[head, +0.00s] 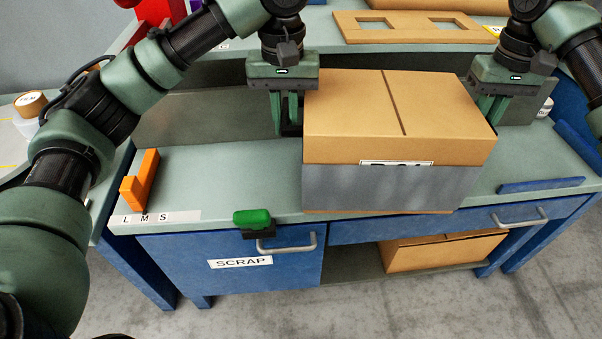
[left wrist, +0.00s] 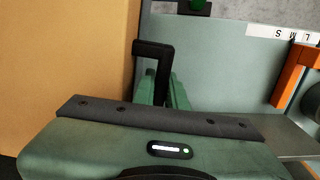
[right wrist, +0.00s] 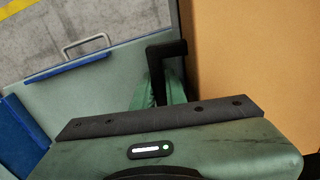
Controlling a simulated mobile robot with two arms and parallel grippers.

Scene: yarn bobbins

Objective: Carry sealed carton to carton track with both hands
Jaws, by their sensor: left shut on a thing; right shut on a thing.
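The sealed carton (head: 390,110) is tan with a dark seam across its top, a grey lower front and a white label whose print is partly cut off. It sits level between my two grippers at the bench's front edge; whether its base touches the bench is hidden. My left gripper (head: 290,126) is shut on its left side, and the carton wall fills the left of the left wrist view (left wrist: 65,60). My right gripper (head: 488,108) is shut on its right side; the wall also shows in the right wrist view (right wrist: 255,60). The gripped spots are mostly hidden.
Blue rails (head: 541,185) lie on the bench (head: 240,190) to the carton's right. An orange angled holder (head: 140,182) and a green-topped item (head: 252,218) are at left. Another box (head: 440,251) is on the shelf below. A raised back shelf holds a cardboard frame (head: 410,27).

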